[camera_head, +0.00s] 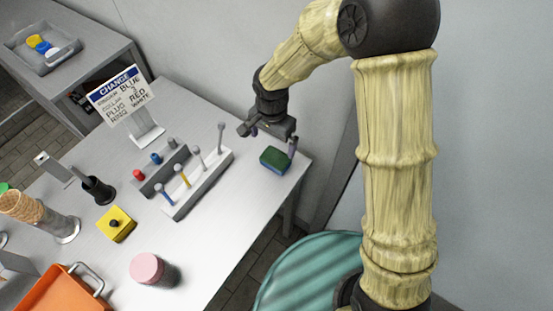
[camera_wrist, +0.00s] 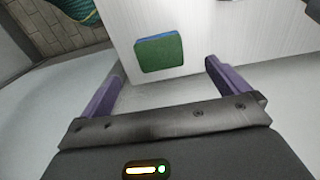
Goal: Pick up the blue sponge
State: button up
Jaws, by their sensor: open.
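The sponge (camera_head: 274,160) lies near the right corner of the white table in the head view. Its broad face looks green, with blue along one edge; it also shows in the wrist view (camera_wrist: 160,54). My gripper (camera_head: 270,138) is just behind and above the sponge in the head view. In the wrist view its two purple fingers (camera_wrist: 160,82) are apart, with nothing between them. The sponge lies beyond the fingertips, roughly in line with the gap. I see no contact between them.
A white rack (camera_head: 200,188) with upright pegs stands left of the sponge. A sign (camera_head: 120,95), a yellow block (camera_head: 116,224), a pink-topped jar (camera_head: 147,270) and an orange tray (camera_head: 62,292) are farther left. The wall is close behind the table, whose edge is near the sponge.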

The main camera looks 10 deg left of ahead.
send_over(274, 159)
notch_tip(274, 159, down, 5)
jog(key=shift+a+f, duration=0.1)
jog(key=shift+a, duration=0.05)
jog(key=shift+w+d+f+p, duration=0.15)
jog(key=shift+f+p, duration=0.35)
jog(key=shift+f, duration=2.05)
jog(key=shift+s, duration=0.25)
jog(key=c, duration=1)
jog(key=shift+c, duration=0.3)
jog(key=shift+w+r, duration=0.1)
jog(key=shift+r, duration=0.05)
